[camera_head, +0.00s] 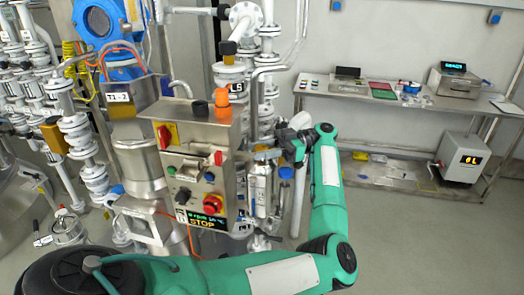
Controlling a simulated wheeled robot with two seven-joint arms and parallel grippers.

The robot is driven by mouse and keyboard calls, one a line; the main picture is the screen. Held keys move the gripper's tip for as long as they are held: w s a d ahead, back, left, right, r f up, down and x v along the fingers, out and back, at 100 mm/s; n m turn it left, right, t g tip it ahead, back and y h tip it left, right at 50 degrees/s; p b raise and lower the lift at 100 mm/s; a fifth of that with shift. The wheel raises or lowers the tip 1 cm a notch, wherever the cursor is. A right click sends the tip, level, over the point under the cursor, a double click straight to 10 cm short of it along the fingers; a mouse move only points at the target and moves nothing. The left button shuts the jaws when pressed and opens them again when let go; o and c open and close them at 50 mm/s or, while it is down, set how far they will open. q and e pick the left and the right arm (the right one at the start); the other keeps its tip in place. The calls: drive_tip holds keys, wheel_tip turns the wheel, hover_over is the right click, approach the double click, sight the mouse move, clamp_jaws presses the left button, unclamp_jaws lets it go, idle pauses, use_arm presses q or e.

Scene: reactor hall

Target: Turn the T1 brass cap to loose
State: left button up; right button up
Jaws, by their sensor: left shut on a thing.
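My left arm comes in from the lower left, bends at the right and reaches back up to the control panel's right side. My left gripper (283,149) is at the top right of an upright steel cylinder (261,188). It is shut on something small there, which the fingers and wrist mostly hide. I cannot clearly make out the T1 brass cap, or tell whether it is the thing held. A sign reading T1-2 (118,97) hangs at the left, in front of a steel vessel (138,165). My right gripper is not in view.
A steel control panel (192,150) with red, yellow and green controls and an orange knob stands left of the cylinder. White flanged pipes (78,145) crowd the left. A steel bench (392,98) with instruments stands along the back right wall.

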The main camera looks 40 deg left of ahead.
sight(261, 147)
use_arm(q)
drive_tip(key=o, duration=0.9)
drive_tip(key=shift+o, duration=0.2)
wheel_tip(261, 147, up, 20)
drive_tip(key=b, duration=0.5)
drive_tip(key=shift+b, duration=0.35)
